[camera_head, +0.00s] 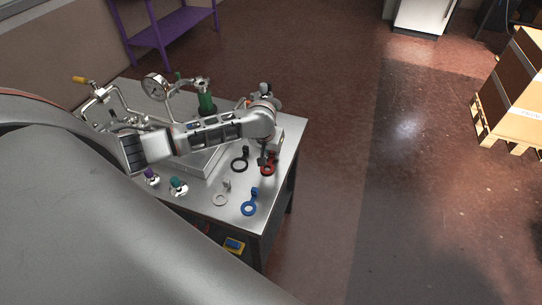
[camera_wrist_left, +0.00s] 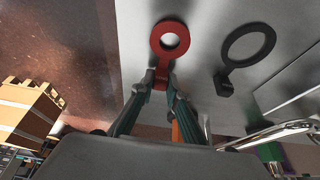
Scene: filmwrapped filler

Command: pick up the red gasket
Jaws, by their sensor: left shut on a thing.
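The red gasket (camera_head: 268,170) is a ring with a short tab near the right edge of the metal table (camera_head: 226,208). In the left wrist view the red gasket (camera_wrist_left: 170,38) lies ahead of the fingers, its tab between the fingertips. My left gripper (camera_head: 263,159) reaches down over it from the left arm; its fingers (camera_wrist_left: 161,84) are shut on the tab. Whether the gasket is still touching the table I cannot tell. My right gripper is not in view.
A black gasket (camera_head: 240,160) lies just left of the red one, with a grey one (camera_head: 221,198) and a blue one (camera_head: 249,207) nearer the front. A gauge (camera_head: 155,86), pipes and a green cylinder (camera_head: 207,102) stand behind. Two small knobbed parts sit front left.

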